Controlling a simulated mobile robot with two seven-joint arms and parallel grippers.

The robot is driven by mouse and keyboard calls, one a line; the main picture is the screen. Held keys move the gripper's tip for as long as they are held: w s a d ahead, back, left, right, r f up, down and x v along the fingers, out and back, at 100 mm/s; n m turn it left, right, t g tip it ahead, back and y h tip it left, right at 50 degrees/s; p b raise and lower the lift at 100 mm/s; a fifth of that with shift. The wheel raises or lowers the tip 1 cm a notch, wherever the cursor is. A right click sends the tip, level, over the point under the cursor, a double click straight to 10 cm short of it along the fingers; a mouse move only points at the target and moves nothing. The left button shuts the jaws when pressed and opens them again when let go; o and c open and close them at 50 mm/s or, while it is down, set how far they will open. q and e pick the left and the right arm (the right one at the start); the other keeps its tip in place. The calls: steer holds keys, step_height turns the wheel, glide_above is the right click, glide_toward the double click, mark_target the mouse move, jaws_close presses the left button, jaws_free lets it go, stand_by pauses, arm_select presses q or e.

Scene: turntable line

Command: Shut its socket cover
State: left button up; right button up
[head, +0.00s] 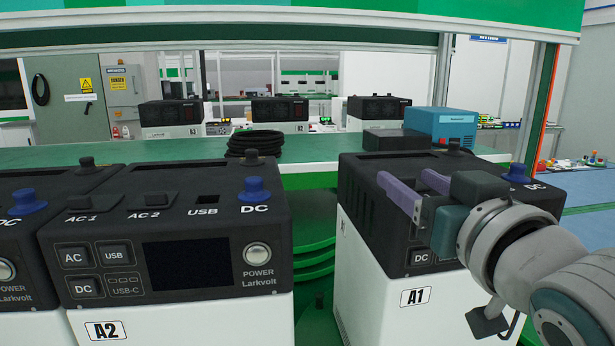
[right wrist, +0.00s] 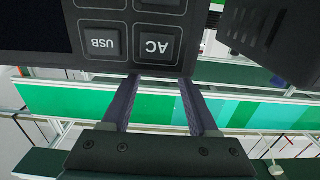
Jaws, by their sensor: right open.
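My right gripper (head: 405,179) is open and empty, with its purple fingers in front of the upper front of power unit A1 (head: 365,255). Its arm hides much of A1's front and part of its top. In the right wrist view the open fingertips (right wrist: 159,78) are at the edge of an upside-down dark panel with AC (right wrist: 156,46) and USB (right wrist: 102,41) buttons. I cannot make out a socket cover on A1. Unit A2 (head: 180,315) has flat dark covers at AC 1 (head: 80,203) and AC 2 (head: 153,200). My left gripper is not in view.
A2 has a blue DC knob (head: 254,190); another blue knob (head: 516,173) shows on A1 behind my arm. A gap separates A2 and A1. Behind them, a green bench (head: 180,153) holds a black cable coil (head: 255,145) and a blue box (head: 440,125).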

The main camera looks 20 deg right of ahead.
steer(key=b+v, duration=0.1)
steer(key=v, duration=0.9)
steer(key=shift+b, duration=0.4)
steer(key=shift+w+f, duration=0.1)
steer(key=s+a+f+n+g+y+p, duration=0.1)
steer(key=s+a+f+n+g+y, duration=0.15)
steer(key=s+f+g, duration=0.5)
steer(key=s+a+f+n+g+y+p, duration=0.2)
steer(key=s+a+f+g, duration=0.2)
steer(key=s+f+g, duration=0.35)
step_height(320, 180, up, 36)
steer(key=w+t+p, duration=0.1)
steer(key=p, duration=3.5)
steer(key=shift+a+r, duration=0.15)
steer(key=shift+a, duration=0.05)
steer(key=shift+w, duration=0.1)
